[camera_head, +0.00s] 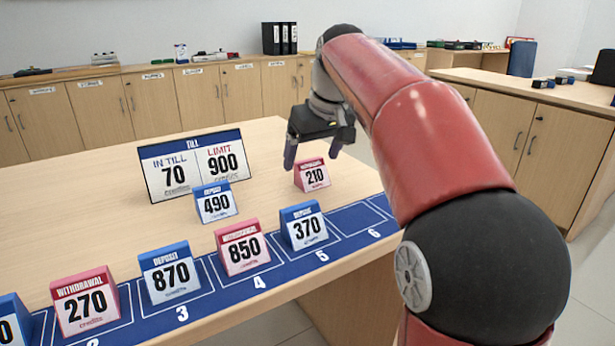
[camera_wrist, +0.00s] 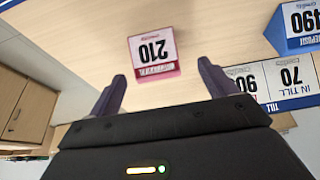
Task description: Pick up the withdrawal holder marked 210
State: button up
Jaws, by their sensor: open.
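The withdrawal holder marked 210 (camera_head: 312,175) is a small red block with a white face, standing on the wooden counter behind the blue numbered strip. In the wrist view the 210 holder (camera_wrist: 154,53) appears upside down, ahead of the fingertips and roughly between their lines. My gripper (camera_head: 312,158) is above the counter, just left of the holder in the head view. Its two dark purple fingers are apart with nothing between them; the gripper also shows in the wrist view (camera_wrist: 162,72). The holder looks clear of both fingers.
The blue deposit 490 holder (camera_head: 215,202) and the till sign (camera_head: 193,165) stand left of it. On the blue strip (camera_head: 345,222) are deposit 370 (camera_head: 304,225), withdrawal 850 (camera_head: 241,247), deposit 870 (camera_head: 169,273) and withdrawal 270 (camera_head: 86,302). Slot 6 is empty.

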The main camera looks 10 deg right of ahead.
aim_at(311, 165)
jog(key=x, duration=0.3)
jog(key=b+x, duration=0.1)
jog(key=shift+w+d+f, duration=0.15)
jog(key=shift+d+f, duration=0.1)
jog(key=c, duration=1.1)
jog(key=shift+r, duration=0.1)
